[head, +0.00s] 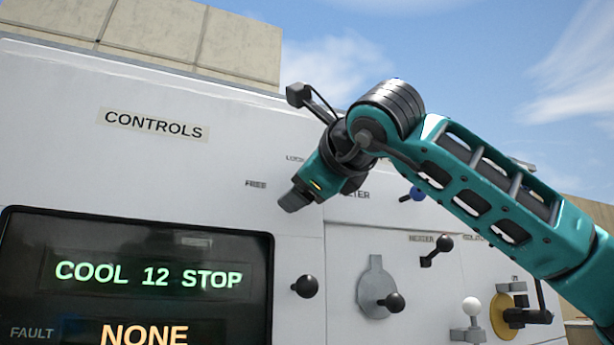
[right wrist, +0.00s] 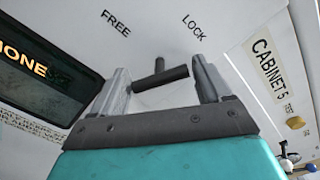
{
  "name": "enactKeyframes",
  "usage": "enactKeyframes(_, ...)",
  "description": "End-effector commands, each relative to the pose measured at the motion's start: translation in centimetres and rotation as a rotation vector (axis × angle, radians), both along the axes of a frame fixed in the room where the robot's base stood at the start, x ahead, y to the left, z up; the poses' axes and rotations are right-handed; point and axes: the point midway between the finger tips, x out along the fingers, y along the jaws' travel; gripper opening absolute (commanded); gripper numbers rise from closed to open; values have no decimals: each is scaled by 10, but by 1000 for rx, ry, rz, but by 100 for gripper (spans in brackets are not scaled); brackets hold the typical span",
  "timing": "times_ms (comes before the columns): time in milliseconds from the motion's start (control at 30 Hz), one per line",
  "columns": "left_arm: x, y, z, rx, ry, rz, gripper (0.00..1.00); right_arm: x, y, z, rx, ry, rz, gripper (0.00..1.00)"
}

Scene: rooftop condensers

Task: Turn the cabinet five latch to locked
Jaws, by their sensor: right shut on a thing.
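The cabinet five latch is a dark T-shaped handle (right wrist: 160,78) on the white panel, seen in the right wrist view. Its short stem stands below and between the printed FREE (right wrist: 116,23) and LOCK (right wrist: 192,27) marks. My right gripper (right wrist: 160,82) is shut on the handle, with one grey finger at each side of the crossbar. In the head view my right gripper (head: 291,202) reaches the panel just below the FREE mark (head: 256,184) and hides the latch. I cannot tell which mark the latch points to. My left gripper is in neither view.
A CABINET 5 label (right wrist: 268,70) is right of the latch. A display (head: 140,285) reads COOL 12 STOP and fault NONE. Black knobs (head: 305,287), a grey rotary plate (head: 374,280), a white-balled lever (head: 471,308) and a yellow disc (head: 503,316) crowd the panel below my arm.

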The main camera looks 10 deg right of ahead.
Motion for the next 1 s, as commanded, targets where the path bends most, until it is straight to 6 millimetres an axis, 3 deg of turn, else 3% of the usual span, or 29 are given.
enactKeyframes(500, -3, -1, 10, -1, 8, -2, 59, 1, 1, -1, -356, -65, 2, 47)
enactKeyframes(1000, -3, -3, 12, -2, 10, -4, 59, 1, 1, -3, -438, -79, 3, 47)
